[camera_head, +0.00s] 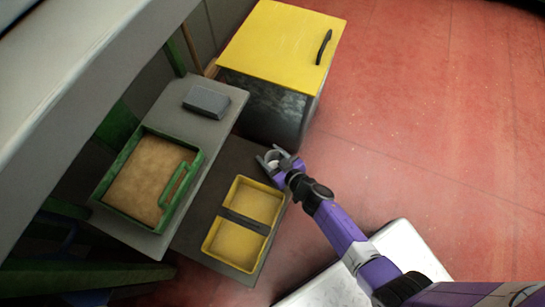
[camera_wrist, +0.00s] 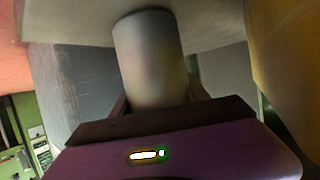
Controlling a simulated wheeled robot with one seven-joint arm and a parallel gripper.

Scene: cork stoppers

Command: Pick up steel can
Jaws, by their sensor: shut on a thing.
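The steel can (camera_wrist: 150,62) is a plain grey cylinder that fills the middle of the wrist view, directly in front of my gripper's purple body. In the head view my gripper (camera_head: 273,158) is at the right edge of the dark lower shelf, near the yellow-topped cabinet. A small pale round thing between its fingers there appears to be the can. My gripper is shut on the can. The fingertips are mostly hidden in the wrist view, and I cannot tell whether the can touches a surface.
A yellow divided tray (camera_head: 240,222) lies on the lower shelf (camera_head: 190,232) close to my gripper. A green tray with a handle (camera_head: 122,212) and a grey block (camera_head: 206,102) sit on the upper shelf. The yellow-topped cabinet (camera_head: 280,45) stands behind. Red floor (camera_head: 430,130) is clear to the right.

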